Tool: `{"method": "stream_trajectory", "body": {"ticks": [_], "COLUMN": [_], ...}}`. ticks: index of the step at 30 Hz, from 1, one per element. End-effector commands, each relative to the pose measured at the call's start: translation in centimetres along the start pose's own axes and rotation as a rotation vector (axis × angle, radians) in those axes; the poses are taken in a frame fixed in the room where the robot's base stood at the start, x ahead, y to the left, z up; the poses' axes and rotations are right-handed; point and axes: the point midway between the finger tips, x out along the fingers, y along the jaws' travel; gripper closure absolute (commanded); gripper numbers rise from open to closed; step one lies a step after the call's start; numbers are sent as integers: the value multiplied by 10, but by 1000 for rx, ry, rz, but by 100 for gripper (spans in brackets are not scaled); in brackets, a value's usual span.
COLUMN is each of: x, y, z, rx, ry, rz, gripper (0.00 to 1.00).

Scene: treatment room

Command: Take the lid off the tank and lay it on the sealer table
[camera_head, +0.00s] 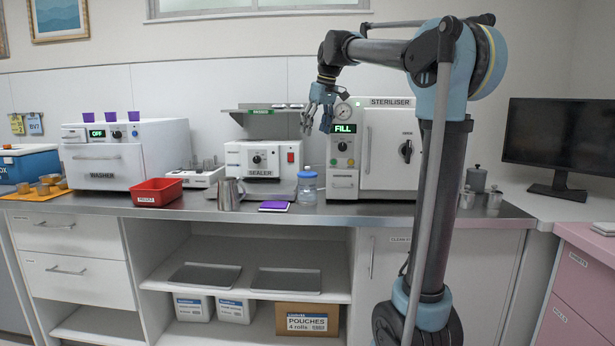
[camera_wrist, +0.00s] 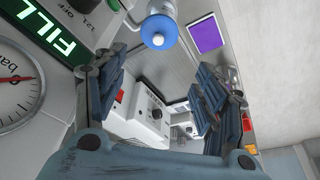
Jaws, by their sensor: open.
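A clear jar with a blue lid (camera_head: 307,176), apparently the tank, stands upright on the counter between the sealer (camera_head: 262,160) and the steriliser. The lid (camera_wrist: 158,40), blue with a pale round knob, is on the jar, at the top of the wrist view. My gripper (camera_head: 320,110) hangs fingers-down above the jar, beside the steriliser's gauge, clear of the lid. In the wrist view its fingers (camera_wrist: 162,90) are spread with nothing between them. The sealer's low grey table (camera_head: 262,187) lies in front of its white body and looks clear.
The steriliser (camera_head: 385,150), showing FILL, stands right of the jar. A metal jug (camera_head: 229,194) and a purple pad (camera_head: 273,206) lie to its left; the pad also shows in the wrist view (camera_wrist: 207,35). A shelf (camera_head: 268,111) overhangs the sealer. A red tray (camera_head: 156,191) is further left.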

Motion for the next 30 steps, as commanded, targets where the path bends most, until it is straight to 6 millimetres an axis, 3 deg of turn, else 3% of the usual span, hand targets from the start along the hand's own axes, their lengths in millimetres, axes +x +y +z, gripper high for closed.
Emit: {"method": "stream_trajectory", "body": {"ticks": [15,25,30], "x": [89,112,135], "y": [0,1,4], "z": [1,1,1], "rx": [1,2,1], "ry": [0,0,0], "rz": [0,0,0], "gripper": [36,36,36]}}
